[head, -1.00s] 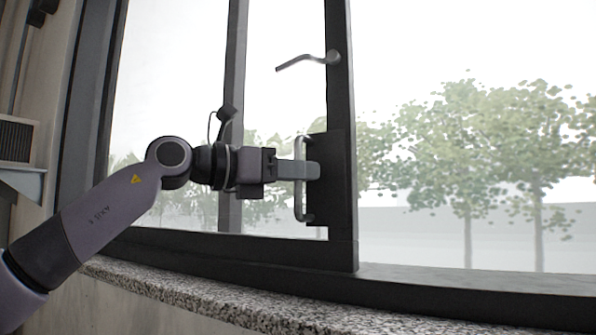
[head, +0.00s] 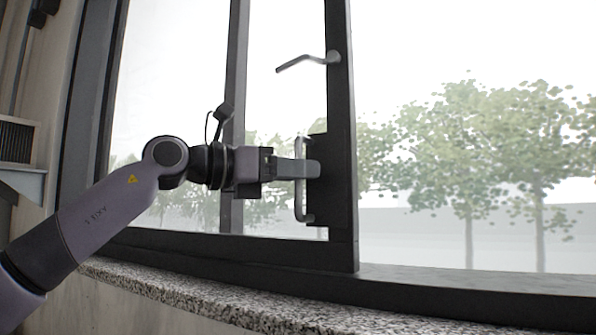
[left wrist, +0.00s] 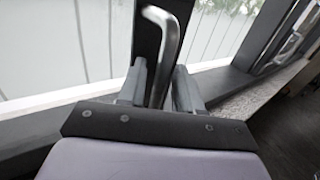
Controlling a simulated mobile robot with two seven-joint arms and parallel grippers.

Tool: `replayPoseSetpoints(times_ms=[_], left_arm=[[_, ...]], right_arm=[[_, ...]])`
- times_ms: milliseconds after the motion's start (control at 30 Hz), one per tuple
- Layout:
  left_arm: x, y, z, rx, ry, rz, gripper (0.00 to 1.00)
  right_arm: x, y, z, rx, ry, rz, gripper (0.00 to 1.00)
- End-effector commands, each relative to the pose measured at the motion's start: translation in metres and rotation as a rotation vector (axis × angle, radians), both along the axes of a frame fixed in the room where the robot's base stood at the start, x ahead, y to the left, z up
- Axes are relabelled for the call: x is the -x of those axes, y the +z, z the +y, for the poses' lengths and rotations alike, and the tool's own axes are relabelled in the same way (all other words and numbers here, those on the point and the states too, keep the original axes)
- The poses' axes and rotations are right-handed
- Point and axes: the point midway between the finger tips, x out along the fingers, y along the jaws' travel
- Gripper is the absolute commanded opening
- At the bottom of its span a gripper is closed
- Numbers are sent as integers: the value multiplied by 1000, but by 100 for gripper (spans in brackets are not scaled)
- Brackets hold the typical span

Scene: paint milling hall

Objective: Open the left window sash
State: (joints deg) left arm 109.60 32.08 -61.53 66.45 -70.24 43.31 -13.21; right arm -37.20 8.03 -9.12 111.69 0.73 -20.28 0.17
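The left window sash (head: 340,100) has a dark frame. A pale vertical bar handle (head: 299,203) stands on a dark plate (head: 318,215) low on its right-hand stile. My left gripper (head: 299,169) is at the handle, with its fingers reaching past the bar. In the left wrist view, the bar (left wrist: 172,40) runs between the two fingers (left wrist: 160,85). They are close beside it, and I cannot tell whether both press on it. A crank-like lever (head: 305,62) sits higher on the same stile. My right gripper is not in view.
A speckled stone sill (head: 200,297) runs below the window. The lower dark frame rail (head: 470,292) continues to the right of the sash. Trees (head: 465,150) show outside. A vented grey box (head: 15,150) is on the wall at far left.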

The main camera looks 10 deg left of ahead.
Motion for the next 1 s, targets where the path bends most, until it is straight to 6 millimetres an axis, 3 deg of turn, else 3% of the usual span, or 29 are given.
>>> replayPoseSetpoints(times_ms=[433,1000], left_arm=[[39,0,50,5,2,-4,34],[42,1,53,3,2,-2,34]], right_arm=[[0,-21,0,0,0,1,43],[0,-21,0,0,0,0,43]])
